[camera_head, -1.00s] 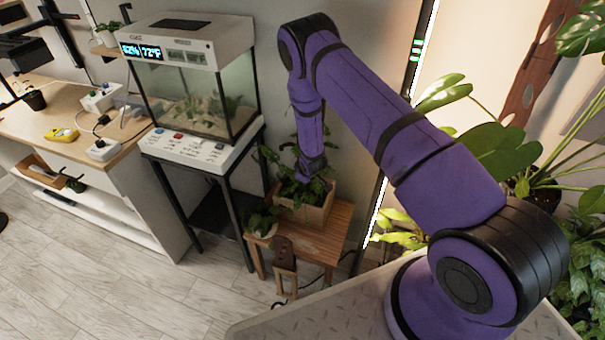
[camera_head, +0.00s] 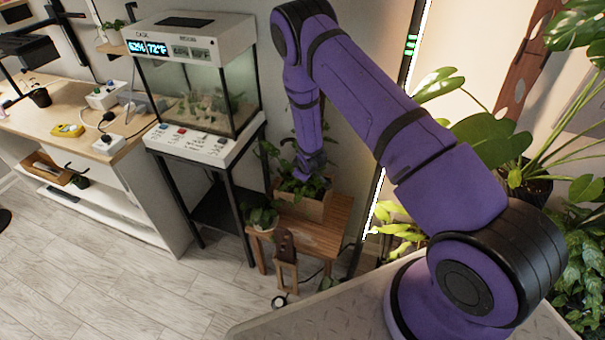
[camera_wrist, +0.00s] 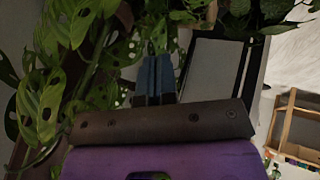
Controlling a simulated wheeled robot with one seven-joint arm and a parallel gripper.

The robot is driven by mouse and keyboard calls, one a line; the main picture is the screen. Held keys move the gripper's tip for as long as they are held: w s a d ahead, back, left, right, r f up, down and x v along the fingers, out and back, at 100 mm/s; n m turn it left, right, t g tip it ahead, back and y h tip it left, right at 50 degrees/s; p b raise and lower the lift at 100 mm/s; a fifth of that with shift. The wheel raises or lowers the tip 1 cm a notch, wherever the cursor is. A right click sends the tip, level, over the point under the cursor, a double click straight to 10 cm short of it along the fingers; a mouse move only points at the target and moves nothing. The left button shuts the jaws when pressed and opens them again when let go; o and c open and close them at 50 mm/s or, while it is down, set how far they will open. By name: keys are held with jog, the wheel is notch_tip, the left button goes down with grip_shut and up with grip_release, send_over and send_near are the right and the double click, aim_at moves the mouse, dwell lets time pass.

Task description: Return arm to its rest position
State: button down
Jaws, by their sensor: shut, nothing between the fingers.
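My purple arm reaches from the right across the head view and bends down toward a wooden planter box (camera_head: 308,206) with leafy plants. My gripper (camera_head: 310,172) is low among the leaves at the planter; its tips are hard to make out there. In the wrist view my gripper (camera_wrist: 153,78) shows two dark fingers side by side, shut with nothing between them. Perforated leaves (camera_wrist: 75,22) are close on the left of the fingers. Whether any leaf touches the gripper I cannot tell.
The planter stands on a small wooden table (camera_head: 325,237) beside a potted plant (camera_head: 262,218). A glass terrarium (camera_head: 198,85) on a black stand is to the left, with a workbench (camera_head: 40,115) beyond. Large-leaved plants (camera_head: 497,140) are at right. Floor at lower left is clear.

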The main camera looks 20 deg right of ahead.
jog(key=s+r+m, duration=0.2)
jog(key=s+r, duration=0.2)
jog(key=r, duration=1)
jog(key=s+r+m, duration=0.1)
jog(key=s+r, duration=0.2)
jog(key=r, duration=1)
jog(key=s+r+m, duration=0.2)
jog(key=s+r, duration=0.2)
jog(key=r, duration=1)
jog(key=s+r+m+g, duration=0.1)
jog(key=s+r, duration=1.1)
jog(key=s+r+m, duration=0.1)
jog(key=s+r, duration=0.1)
jog(key=s, duration=0.7)
jog(key=s+r+m, duration=0.1)
jog(key=s+r, duration=0.2)
jog(key=s, duration=0.7)
jog(key=shift+d+g+y, duration=0.3)
